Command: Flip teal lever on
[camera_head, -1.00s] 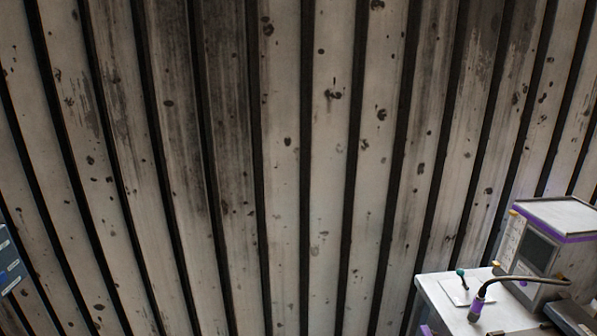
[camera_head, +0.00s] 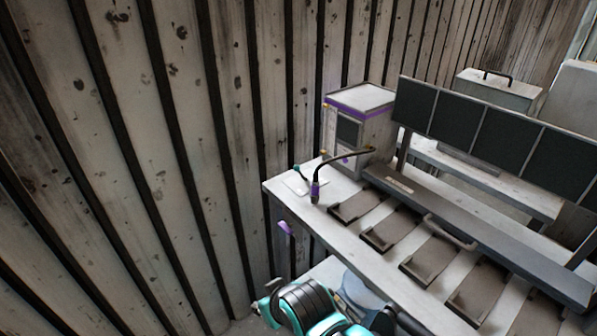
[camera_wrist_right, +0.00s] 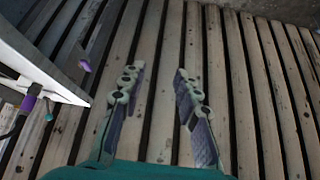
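The teal lever (camera_head: 296,169) has a teal ball on a thin dark stem. It rises from a white plate (camera_head: 297,185) at the near left corner of the grey bench. Its teal ball (camera_wrist_right: 48,117) also shows at the left edge of the right wrist view. My right gripper (camera_wrist_right: 159,80) is open and empty, its two fingers apart in front of the slatted wall. It is to the right of the teal ball in that view, apart from it. My left gripper is not in view.
Beside the lever, a gooseneck with a purple base (camera_head: 315,192) arches toward a purple-trimmed box (camera_head: 359,122). A purple handle (camera_head: 285,228) hangs below the bench edge. Dark panels (camera_head: 490,132) stand behind the bench (camera_head: 350,228).

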